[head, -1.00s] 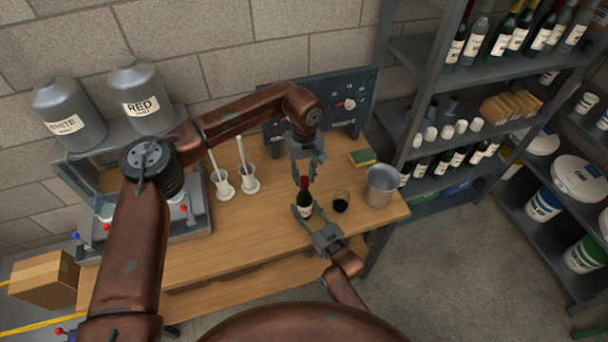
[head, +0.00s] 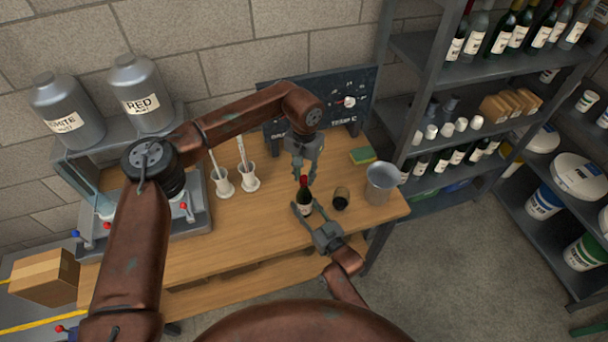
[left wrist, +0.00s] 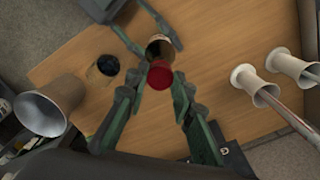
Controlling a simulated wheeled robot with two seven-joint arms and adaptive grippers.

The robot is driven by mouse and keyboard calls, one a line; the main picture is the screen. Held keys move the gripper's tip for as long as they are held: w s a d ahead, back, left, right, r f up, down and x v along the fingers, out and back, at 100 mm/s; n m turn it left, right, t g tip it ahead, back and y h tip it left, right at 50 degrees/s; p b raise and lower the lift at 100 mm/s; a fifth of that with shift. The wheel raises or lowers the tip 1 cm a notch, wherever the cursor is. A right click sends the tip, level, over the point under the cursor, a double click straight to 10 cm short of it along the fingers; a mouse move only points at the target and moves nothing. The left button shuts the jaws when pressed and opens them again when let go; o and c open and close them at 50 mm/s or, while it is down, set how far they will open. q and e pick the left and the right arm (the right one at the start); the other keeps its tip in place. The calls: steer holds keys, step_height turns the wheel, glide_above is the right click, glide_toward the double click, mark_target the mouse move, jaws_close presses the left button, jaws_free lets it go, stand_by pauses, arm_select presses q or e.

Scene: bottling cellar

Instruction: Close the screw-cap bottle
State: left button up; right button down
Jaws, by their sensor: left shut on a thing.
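A dark wine bottle (head: 306,203) with a pale label stands upright near the front of the wooden bench. Its red cap (head: 304,181) sits at the top of the neck. In the left wrist view the cap (left wrist: 160,75) is between my left fingertips, with the bottle (left wrist: 158,46) below it. My left gripper (head: 304,178) comes down from above and is shut on the cap. My right gripper (head: 307,212) reaches in from the front, its fingers on either side of the bottle body and apparently touching it. The cap's thread is hidden.
A dark glass (head: 341,199) stands close right of the bottle, and a metal bucket (head: 381,183) farther right. A green-yellow sponge (head: 362,156) lies behind. White holders (head: 249,180) stand left. The bench (head: 230,240) is clear front left.

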arm_select(q)
steer(key=shift+m, duration=0.5)
steer(key=o, duration=0.7)
steer(key=shift+r, duration=2.3)
steer(key=shift+c, duration=0.5)
